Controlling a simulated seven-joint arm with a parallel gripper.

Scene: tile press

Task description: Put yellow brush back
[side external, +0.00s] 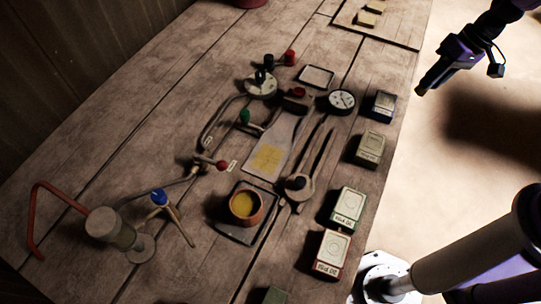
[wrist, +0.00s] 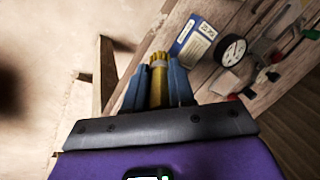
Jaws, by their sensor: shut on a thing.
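My gripper (side external: 424,88) hangs at the upper right of the side view, beyond the table's right edge and over the pale floor. In the wrist view its two blue fingers (wrist: 158,75) are shut on the yellow brush (wrist: 158,82), which stands upright between them. In the side view the brush is too small to make out clearly. A brown pot (side external: 245,206) with yellow contents stands on a dark square tray (side external: 262,232) at the table's lower middle.
Several labelled boxes (side external: 348,206) line the right edge.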

